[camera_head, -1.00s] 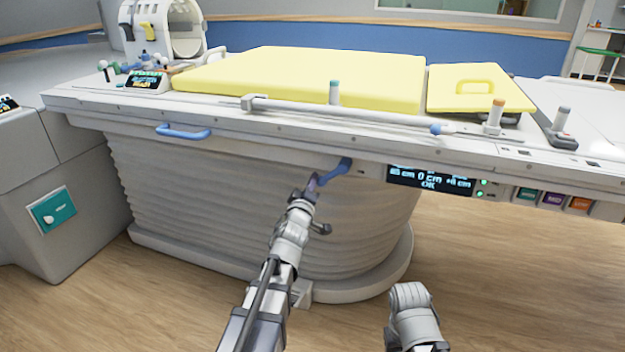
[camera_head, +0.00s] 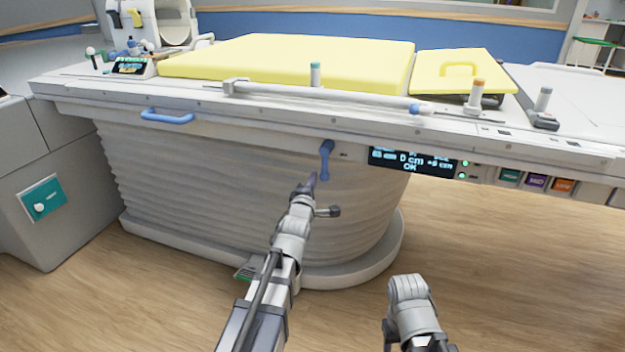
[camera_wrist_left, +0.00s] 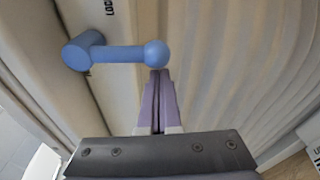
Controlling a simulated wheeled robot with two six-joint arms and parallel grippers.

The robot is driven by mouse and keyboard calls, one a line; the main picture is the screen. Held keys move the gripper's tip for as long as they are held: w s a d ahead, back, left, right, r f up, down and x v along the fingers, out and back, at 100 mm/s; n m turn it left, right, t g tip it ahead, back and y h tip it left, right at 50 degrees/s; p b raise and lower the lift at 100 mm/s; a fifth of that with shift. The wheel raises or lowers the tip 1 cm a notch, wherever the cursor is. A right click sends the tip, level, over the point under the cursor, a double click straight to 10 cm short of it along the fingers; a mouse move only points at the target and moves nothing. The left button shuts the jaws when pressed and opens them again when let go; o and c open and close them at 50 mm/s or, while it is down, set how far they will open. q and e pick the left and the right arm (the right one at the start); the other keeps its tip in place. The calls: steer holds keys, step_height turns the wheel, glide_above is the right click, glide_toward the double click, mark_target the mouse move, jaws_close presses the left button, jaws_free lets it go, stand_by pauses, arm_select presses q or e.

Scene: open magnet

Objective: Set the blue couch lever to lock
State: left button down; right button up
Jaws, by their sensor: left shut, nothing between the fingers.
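The blue couch lever (camera_head: 325,160) is mounted on the side rail of the couch (camera_head: 230,133). In the head view it hangs nearly straight down from its pivot. In the left wrist view the lever (camera_wrist_left: 118,54) shows its round pivot at left and its ball end at right. My left gripper (camera_head: 311,180) is shut and empty, just below and left of the lever's lower end. In the left wrist view the purple fingertips (camera_wrist_left: 159,78) are just under the ball end, touching or very close; I cannot tell which. My right gripper's fingers are not in view.
A blue fixed handle (camera_head: 167,116) is on the rail to the left. A lit display (camera_head: 411,160) and several coloured buttons are to the right of the lever. The ribbed couch base (camera_head: 200,190) stands behind my left arm. Wood floor is free at right.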

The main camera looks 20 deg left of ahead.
arm_select(q)
steer(key=shift+d, duration=0.25)
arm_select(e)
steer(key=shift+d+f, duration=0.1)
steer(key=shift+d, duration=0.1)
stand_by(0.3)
